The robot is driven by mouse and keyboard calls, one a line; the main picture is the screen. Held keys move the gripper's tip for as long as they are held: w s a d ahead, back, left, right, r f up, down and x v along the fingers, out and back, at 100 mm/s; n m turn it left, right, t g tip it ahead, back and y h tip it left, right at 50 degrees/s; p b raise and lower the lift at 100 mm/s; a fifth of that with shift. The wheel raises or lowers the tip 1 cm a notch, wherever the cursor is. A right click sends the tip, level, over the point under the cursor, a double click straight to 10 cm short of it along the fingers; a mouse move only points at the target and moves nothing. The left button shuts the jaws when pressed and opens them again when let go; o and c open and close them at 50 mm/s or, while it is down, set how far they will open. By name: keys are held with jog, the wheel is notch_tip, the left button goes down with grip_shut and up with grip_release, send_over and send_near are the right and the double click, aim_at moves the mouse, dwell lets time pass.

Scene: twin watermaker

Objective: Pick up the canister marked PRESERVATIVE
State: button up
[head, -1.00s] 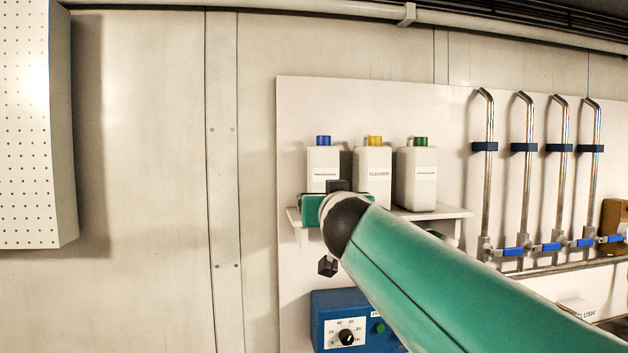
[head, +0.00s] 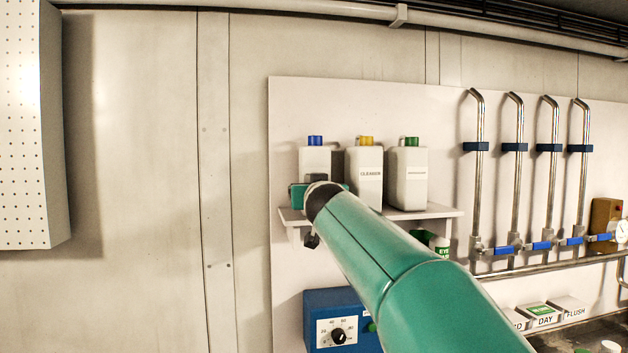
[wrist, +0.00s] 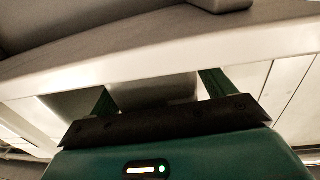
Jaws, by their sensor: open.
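Three white canisters stand upright in a row on a small wall shelf (head: 440,211) in the head view.
A blue box with a dial (head: 338,330) is below the shelf. An eyewash-like green and white bottle (head: 438,243) is partly hidden under it. Pipes with blue-handled valves (head: 542,246) are at right. A perforated panel (head: 28,130) stands at left.

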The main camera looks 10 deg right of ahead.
jog(key=shift+w, duration=0.25)
jog(key=c, duration=1.7)
jog(key=shift+r, duration=0.15)
